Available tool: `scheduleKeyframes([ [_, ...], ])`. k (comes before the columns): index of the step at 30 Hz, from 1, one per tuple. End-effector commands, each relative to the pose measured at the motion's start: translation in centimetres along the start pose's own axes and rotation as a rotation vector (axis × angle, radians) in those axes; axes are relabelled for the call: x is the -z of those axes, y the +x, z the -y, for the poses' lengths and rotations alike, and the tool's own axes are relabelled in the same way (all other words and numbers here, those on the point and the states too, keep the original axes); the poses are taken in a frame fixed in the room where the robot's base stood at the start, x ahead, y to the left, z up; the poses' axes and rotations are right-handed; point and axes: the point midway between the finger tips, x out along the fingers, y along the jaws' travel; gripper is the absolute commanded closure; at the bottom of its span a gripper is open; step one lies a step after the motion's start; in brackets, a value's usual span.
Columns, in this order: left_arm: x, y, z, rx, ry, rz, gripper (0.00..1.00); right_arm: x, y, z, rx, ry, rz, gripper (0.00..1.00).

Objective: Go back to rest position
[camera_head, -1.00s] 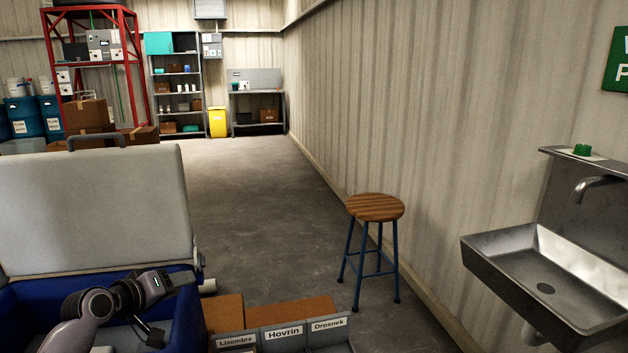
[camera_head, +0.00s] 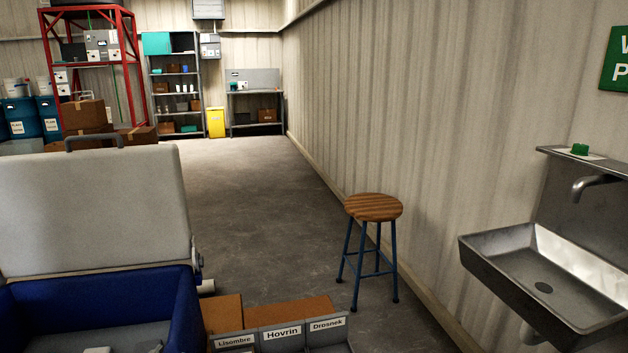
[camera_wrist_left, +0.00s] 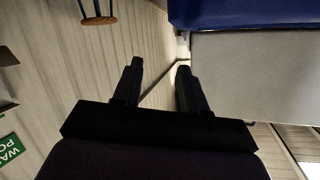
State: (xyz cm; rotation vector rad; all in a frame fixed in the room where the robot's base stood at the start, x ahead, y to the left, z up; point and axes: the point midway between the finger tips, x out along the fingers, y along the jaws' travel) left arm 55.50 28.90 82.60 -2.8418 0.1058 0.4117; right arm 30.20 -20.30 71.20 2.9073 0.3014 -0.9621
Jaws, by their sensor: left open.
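My left gripper (camera_wrist_left: 157,85) shows in the left wrist view with its two dark fingers apart and nothing between them. It is raised clear of the blue tank, whose blue wall (camera_wrist_left: 230,13) and pale lid (camera_wrist_left: 255,75) show to the right in that view. In the head view neither gripper shows. There the blue tank (camera_head: 186,310) stands at lower left with its pale lid (camera_head: 95,205) tilted up. A small pale item lies inside the tank at the bottom edge, too cut off to make out.
Labelled bins (camera_head: 283,335) reading Lisombre, Hovrin and Drosnek stand right of the tank. A wooden stool (camera_head: 374,208) stands near the wall. A steel sink (camera_head: 545,280) juts from the wall at right. The floor (camera_head: 255,200) beyond is clear.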

Motion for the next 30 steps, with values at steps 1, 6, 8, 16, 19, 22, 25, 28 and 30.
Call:
scheduleKeyframes([
  [1, -2.3, -1.7, -1.8, -0.027, -0.014, 0.035, 0.58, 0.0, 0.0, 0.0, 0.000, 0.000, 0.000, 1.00],
  [6, -8.0, -7.5, -6.8, -0.100, -0.064, 0.130, 0.58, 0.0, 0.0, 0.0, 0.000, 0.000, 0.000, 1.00],
  [8, -9.6, -9.7, -8.3, -0.122, -0.085, 0.164, 0.58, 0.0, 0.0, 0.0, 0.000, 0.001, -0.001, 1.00],
  [16, -14.1, -18.3, -12.9, -0.185, -0.164, 0.287, 0.58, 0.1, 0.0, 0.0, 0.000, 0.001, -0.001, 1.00],
  [19, -14.7, -19.9, -13.6, -0.194, -0.180, 0.310, 0.58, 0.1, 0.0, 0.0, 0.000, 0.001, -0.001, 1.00],
  [22, -14.9, -20.6, -13.9, -0.198, -0.187, 0.320, 0.58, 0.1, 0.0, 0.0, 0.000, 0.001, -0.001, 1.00],
  [25, -14.9, -20.8, -13.9, -0.199, -0.188, 0.322, 0.58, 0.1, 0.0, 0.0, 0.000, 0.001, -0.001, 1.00],
  [28, -14.9, -20.7, -13.9, -0.199, -0.187, 0.322, 0.58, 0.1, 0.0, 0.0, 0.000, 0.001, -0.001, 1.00],
  [30, -14.9, -20.7, -13.9, -0.199, -0.187, 0.322, 0.58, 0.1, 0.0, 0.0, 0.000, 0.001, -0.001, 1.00],
])
